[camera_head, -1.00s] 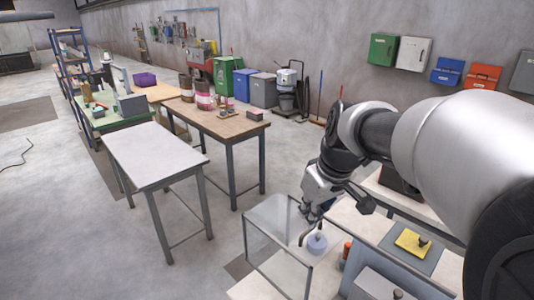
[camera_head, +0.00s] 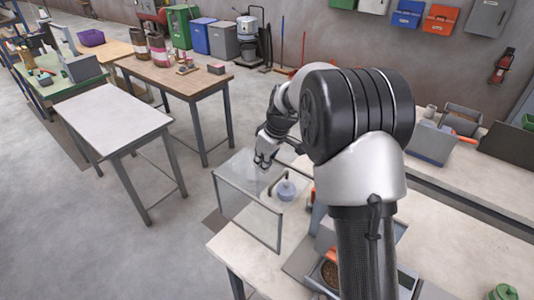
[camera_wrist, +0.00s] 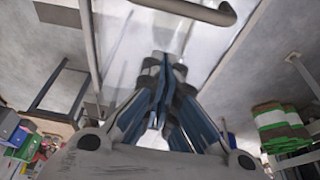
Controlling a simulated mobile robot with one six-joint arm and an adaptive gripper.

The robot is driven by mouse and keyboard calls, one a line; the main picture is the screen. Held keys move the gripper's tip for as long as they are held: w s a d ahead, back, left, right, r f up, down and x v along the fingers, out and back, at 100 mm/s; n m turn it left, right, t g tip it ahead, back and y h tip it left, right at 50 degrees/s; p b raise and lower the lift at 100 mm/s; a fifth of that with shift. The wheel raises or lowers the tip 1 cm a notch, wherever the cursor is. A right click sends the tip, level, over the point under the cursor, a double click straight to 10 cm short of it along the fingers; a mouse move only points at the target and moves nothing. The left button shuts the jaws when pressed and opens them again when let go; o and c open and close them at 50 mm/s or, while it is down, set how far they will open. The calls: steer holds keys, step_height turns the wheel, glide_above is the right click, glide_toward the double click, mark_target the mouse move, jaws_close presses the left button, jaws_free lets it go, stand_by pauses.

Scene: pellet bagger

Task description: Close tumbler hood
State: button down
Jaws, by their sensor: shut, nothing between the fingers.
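The tumbler hood (camera_head: 246,209) is a clear box with thin grey edges at the left end of the pale bench. A dark bent handle (camera_head: 271,187) shows at its upper side, and a round lilac part (camera_head: 286,191) shows by it. I cannot tell how far the hood is open. My gripper (camera_head: 264,165) is above the hood's far upper edge, pointing down, shut and empty. In the wrist view, my shut fingers (camera_wrist: 160,95) are close to a clear, glossy panel (camera_wrist: 130,45); contact cannot be told. A grey bent bar (camera_wrist: 200,12), apparently the handle, crosses the top, apart from the fingers.
The pale bench (camera_head: 228,249) carries a tray of pellets (camera_head: 328,274) and a grey bin (camera_head: 431,143) farther back. A white-topped table (camera_head: 113,120) and a wooden table (camera_head: 172,82) stand to the left. Floor between them and the hood is clear. My arm hides part of the bench.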

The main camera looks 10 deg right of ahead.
steer(key=shift+s+d+f, duration=0.1)
steer(key=shift+d+f, duration=0.1)
steer(key=shift+f, duration=0.2)
steer(key=s+d, duration=0.1)
steer(key=s+d+r, duration=0.1)
steer(key=shift+s, duration=0.35)
steer(key=shift+f, duration=0.15)
steer(key=shift+a, duration=0.1)
steer(key=shift+s+d, duration=0.25)
steer(key=s+d+b, duration=0.5)
steer(key=s+d, duration=0.4)
steer(key=s, duration=0.3)
steer(key=s+d+b, duration=0.5)
steer(key=s+d, duration=0.4)
steer(key=s, duration=0.2)
steer(key=shift+s+d, duration=0.15)
steer(key=shift+s, duration=0.2)
